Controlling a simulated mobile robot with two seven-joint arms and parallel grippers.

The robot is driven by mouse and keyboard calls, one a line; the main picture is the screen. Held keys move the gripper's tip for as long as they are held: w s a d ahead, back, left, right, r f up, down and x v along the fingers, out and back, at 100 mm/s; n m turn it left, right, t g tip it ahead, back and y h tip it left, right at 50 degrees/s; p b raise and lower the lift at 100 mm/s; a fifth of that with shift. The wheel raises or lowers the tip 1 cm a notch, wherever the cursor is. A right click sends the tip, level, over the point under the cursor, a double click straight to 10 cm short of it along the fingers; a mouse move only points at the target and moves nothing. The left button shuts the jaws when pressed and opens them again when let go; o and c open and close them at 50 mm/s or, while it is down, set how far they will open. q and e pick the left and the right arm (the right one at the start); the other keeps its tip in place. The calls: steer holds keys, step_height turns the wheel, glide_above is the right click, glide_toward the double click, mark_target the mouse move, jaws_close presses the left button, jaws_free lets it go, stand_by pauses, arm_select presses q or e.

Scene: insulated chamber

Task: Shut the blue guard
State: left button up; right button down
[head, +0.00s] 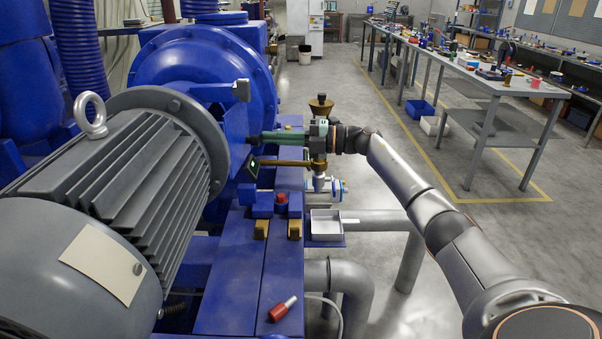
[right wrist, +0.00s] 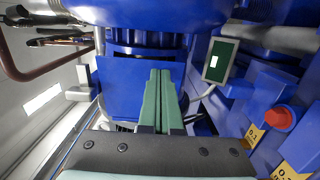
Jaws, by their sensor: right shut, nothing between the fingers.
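The blue guard (head: 235,125) looks like a flat blue plate between the grey motor and the big round blue housing. In the right wrist view the plate (right wrist: 125,85) stands just beyond my fingertips, with a small grey block at its left edge. That block (head: 242,90) shows at the plate's top in the head view. My right gripper (head: 252,138) has its green fingers shut and empty, pointing left at the plate. In the right wrist view the fingers (right wrist: 160,74) overlap the plate; I cannot tell whether they touch it. My left gripper is not in view.
The grey motor (head: 120,165) fills the left. A small dark-green screen (head: 253,167) and a brass valve cup (head: 321,106) are close to my right gripper. The floor at right is open.

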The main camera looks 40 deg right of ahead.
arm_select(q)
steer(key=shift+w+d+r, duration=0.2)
arm_select(e)
steer(key=shift+w+a, duration=0.1)
steer(key=shift+w, duration=0.2)
